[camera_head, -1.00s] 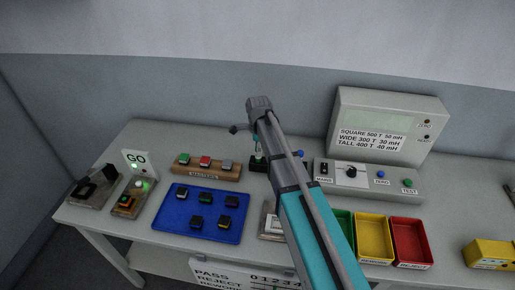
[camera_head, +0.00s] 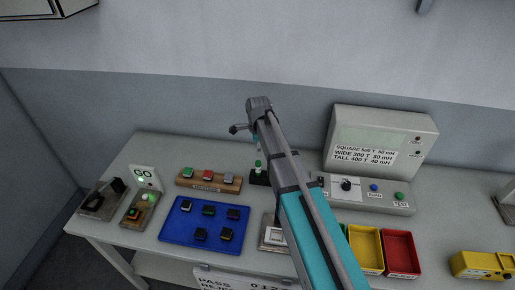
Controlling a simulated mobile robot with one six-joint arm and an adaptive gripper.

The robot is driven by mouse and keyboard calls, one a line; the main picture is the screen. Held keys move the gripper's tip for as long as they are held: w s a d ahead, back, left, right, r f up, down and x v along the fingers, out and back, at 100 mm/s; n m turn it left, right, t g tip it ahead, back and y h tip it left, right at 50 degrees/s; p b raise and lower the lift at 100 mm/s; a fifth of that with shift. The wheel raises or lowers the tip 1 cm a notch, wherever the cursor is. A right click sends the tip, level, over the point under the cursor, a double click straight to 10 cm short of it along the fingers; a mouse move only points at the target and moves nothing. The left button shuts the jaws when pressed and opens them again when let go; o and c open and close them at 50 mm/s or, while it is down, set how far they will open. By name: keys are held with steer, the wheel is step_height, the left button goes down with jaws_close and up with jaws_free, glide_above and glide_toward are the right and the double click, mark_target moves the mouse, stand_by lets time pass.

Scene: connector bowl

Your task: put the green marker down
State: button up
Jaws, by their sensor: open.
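The green marker (camera_head: 258,165) is a small upright thing with a green top and a pale body, standing in or on a small black holder (camera_head: 258,180) at the back middle of the bench. My gripper (camera_head: 254,140) is above and just behind the marker in the picture, largely hidden by my grey wrist and arm. The marker looks apart from it, with a small gap. The fingertips are too small and covered to make out clearly.
A wooden rack (camera_head: 209,181) with coloured buttons stands left of the holder, a blue tray (camera_head: 172,236) with several dark parts in front of it. A grey meter box (camera_head: 378,150) is at right, yellow (camera_head: 366,250) and red (camera_head: 401,255) bins before it. My arm crosses the middle.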

steer(key=shift+r+p, duration=0.55)
steer(key=shift+r, duration=0.3)
steer(key=s+d+n, duration=0.7)
steer(key=s+n, duration=0.1)
steer(key=s, duration=0.2)
steer(key=s+d+n, duration=0.8)
steer(key=s+n, duration=0.1)
steer(key=s, duration=0.2)
steer(key=shift+w, duration=0.1)
step_height(320, 180, down, 3)
steer(key=b, duration=0.3)
